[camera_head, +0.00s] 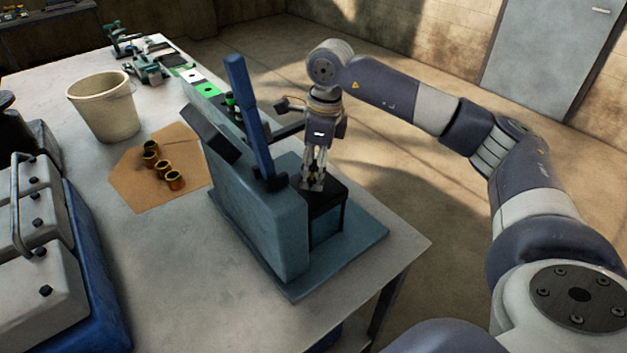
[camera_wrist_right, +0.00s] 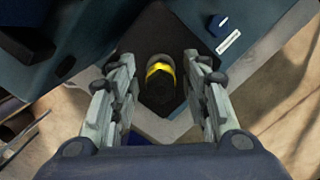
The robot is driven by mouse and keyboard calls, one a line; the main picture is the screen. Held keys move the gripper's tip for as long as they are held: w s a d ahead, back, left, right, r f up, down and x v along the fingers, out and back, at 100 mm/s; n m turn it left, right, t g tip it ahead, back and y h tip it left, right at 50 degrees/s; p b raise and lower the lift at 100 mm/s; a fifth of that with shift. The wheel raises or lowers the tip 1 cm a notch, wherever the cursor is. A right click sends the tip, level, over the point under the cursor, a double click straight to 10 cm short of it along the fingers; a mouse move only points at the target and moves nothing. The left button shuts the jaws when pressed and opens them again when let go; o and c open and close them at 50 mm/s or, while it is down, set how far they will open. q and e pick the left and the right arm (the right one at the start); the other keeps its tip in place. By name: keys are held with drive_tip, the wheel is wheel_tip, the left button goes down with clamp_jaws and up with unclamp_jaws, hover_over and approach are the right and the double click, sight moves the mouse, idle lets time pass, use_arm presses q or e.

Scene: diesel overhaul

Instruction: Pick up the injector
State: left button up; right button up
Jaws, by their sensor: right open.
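The injector (camera_wrist_right: 160,78) shows in the right wrist view as a dark upright part with a yellow band. It sits on the black block of a blue-grey test stand (camera_head: 262,225). My right gripper (camera_wrist_right: 160,95) is open, with one finger on each side of the injector and a visible gap to both. In the head view my right gripper (camera_head: 314,184) points down over the black block (camera_head: 328,216), and its fingers mostly hide the injector there. My left gripper is not in view.
The stand has a tall blue lever (camera_head: 248,115) close to my right gripper. On the table (camera_head: 185,250) are a beige bucket (camera_head: 103,108), a brown sheet (camera_head: 140,190) with several brass rings, and a grey and blue case (camera_head: 40,260). The table's right edge is near the stand.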

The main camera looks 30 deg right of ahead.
drive_tip(key=shift+w+f, duration=0.1)
drive_tip(key=shift+f, duration=0.05)
drive_tip(key=shift+c, duration=0.5)
clamp_jaws()
wheel_tip(320, 180, up, 11)
drive_tip(key=b, duration=0.2)
drive_tip(key=shift+b, duration=0.35)
wheel_tip(320, 180, up, 7)
drive_tip(key=p, duration=0.1)
drive_tip(key=shift+p, duration=0.3)
